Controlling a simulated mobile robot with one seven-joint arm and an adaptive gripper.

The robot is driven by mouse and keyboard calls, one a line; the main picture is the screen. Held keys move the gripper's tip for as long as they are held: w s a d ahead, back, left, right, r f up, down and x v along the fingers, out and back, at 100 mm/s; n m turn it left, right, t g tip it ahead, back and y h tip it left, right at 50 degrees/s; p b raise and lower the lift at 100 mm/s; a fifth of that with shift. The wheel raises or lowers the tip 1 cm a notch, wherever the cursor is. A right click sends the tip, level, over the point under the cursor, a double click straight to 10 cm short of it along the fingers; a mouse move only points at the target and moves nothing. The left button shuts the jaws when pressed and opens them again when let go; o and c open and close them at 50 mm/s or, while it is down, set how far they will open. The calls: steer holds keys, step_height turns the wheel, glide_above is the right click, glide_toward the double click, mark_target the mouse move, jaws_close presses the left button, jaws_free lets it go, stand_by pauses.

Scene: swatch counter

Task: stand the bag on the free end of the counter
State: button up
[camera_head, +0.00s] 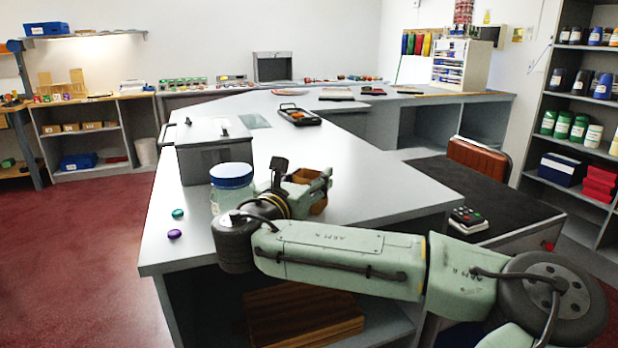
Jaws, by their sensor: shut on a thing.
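My gripper (322,183) is over the near part of the grey counter (385,172), to the right of a blue-lidded jar. It is shut on a small brown thing (318,207), which looks like the bag. Only brown patches of it show, behind and below the fingers. My arm and wrist hide the rest, so I cannot tell whether its base touches the counter. The near left corner of the counter is bare apart from two small round pieces.
The clear jar with a blue lid (232,182) stands close to my wrist, before a grey box (205,145). A green piece (178,213) and a purple piece (174,234) lie near the left edge. A black tray (299,115) lies farther back. Bare counter lies right of my gripper.

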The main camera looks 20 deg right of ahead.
steer(key=shift+f, duration=0.25)
steer(key=o, duration=0.9)
steer(key=shift+r, duration=0.1)
steer(key=shift+r, duration=0.2)
steer(key=shift+s+a+f, duration=0.1)
steer(key=shift+s+a, duration=0.05)
steer(key=shift+a, duration=0.1)
steer(key=b+v, duration=0.2)
steer(key=v, duration=0.9)
steer(key=shift+s, duration=0.2)
steer(key=shift+a, duration=0.1)
